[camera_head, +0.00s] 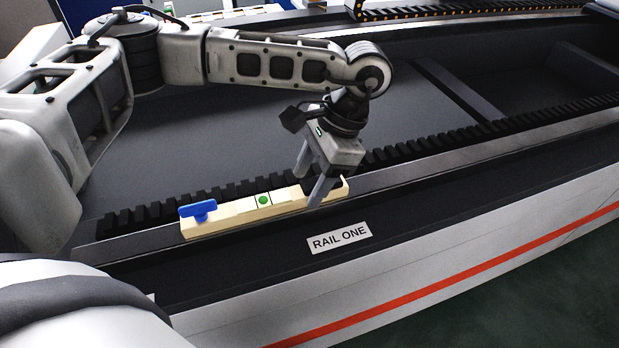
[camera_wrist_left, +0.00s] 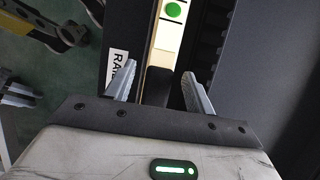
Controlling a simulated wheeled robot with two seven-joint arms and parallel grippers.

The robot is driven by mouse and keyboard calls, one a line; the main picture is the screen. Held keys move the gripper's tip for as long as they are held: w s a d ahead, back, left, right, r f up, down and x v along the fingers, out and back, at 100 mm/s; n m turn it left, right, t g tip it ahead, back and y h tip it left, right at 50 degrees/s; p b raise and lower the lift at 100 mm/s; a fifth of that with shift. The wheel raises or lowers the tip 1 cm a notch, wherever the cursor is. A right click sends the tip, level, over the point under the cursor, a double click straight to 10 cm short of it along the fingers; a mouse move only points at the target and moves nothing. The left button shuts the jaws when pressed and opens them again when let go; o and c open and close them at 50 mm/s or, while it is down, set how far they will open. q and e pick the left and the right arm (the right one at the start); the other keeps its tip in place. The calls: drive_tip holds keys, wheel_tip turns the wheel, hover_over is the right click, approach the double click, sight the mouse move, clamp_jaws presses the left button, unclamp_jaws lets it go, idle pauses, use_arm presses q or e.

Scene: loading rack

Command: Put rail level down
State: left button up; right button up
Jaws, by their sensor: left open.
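The rail level is a long cream bar (camera_head: 230,220) lying along the rail marked RAIL ONE. It has a green dot on a white patch near its middle and a blue handle (camera_head: 198,211) at its left end. My left gripper (camera_head: 318,192) is over the bar's right end, fingers pointing down, one on each side of it. In the left wrist view the open fingers (camera_wrist_left: 158,85) stand apart, with a dark block between them and the cream bar (camera_wrist_left: 168,40) beyond. Whether the fingers touch the bar cannot be told.
A black toothed rack (camera_head: 440,140) runs along behind the rail (camera_head: 420,175). The RAIL ONE label (camera_head: 339,237) is on the dark ledge in front. A deep dark bed (camera_head: 240,130) lies behind, with a crossbar at right. The rail right of the gripper is clear.

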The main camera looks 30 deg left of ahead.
use_arm(q)
drive_tip(key=v, duration=1.1)
drive_tip(key=shift+r+b, duration=0.2)
drive_tip(key=shift+b, duration=0.2)
drive_tip(key=shift+s, duration=0.1)
